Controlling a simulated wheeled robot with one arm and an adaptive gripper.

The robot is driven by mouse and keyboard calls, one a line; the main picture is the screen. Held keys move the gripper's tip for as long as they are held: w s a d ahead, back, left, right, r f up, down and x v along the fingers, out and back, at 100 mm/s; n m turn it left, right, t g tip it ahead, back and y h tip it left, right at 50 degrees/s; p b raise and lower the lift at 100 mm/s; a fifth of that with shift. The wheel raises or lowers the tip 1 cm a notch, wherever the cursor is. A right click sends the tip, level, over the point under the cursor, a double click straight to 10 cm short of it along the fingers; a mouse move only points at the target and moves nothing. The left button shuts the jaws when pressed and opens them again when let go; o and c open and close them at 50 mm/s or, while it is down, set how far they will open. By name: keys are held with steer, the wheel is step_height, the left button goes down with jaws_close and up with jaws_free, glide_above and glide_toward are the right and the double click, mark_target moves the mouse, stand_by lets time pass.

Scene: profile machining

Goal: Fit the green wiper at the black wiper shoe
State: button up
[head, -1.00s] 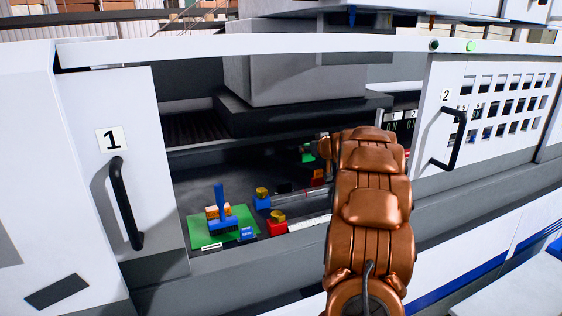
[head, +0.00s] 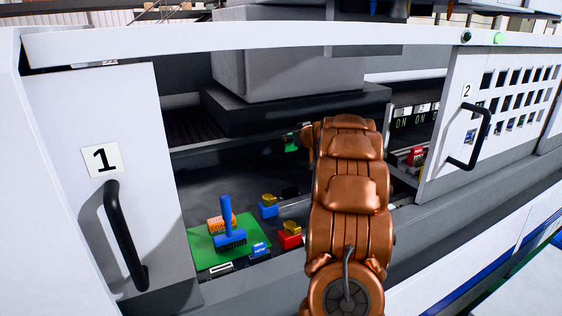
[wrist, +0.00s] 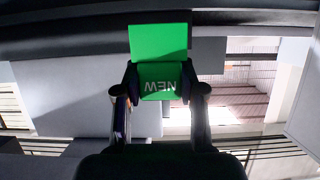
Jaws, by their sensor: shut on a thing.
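The green wiper (wrist: 160,42) is held between the two fingers of my gripper (wrist: 160,84) in the wrist view, with a green block marked "NEW" at its base. In the head view, the green wiper (head: 291,146) is a small patch at the far end of my copper arm. My gripper (head: 303,134) is shut on it inside the machine opening, above the dark bed and apart from the blocks. I cannot pick out the black wiper shoe with certainty; my arm covers part of the bed.
Doors 1 (head: 100,205) and 2 (head: 468,95) flank the opening.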

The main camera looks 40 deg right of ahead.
steer(key=shift+w+d+f+b, duration=0.1)
steer(key=shift+d+f+b, duration=0.1)
steer(key=shift+f+b, duration=0.25)
steer(key=shift+s+f, duration=0.15)
steer(key=shift+s, duration=0.2)
steer(key=shift+w+a+f+b, duration=0.3)
steer(key=shift+w+f+b, duration=0.15)
steer(key=shift+f+b, duration=0.25)
step_height(320, 180, down, 8)
steer(key=b, duration=0.7)
steer(key=shift+r+b, duration=0.25)
steer(key=shift+b, duration=0.1)
steer(key=shift+s+f+b, duration=0.1)
steer(key=shift+s+b, duration=0.05)
steer(key=shift+b, duration=0.65)
step_height(320, 180, down, 5)
steer(key=b, duration=0.6)
steer(key=shift+r, duration=0.2)
steer(key=shift+b, duration=0.3)
steer(key=shift+b, duration=1.1)
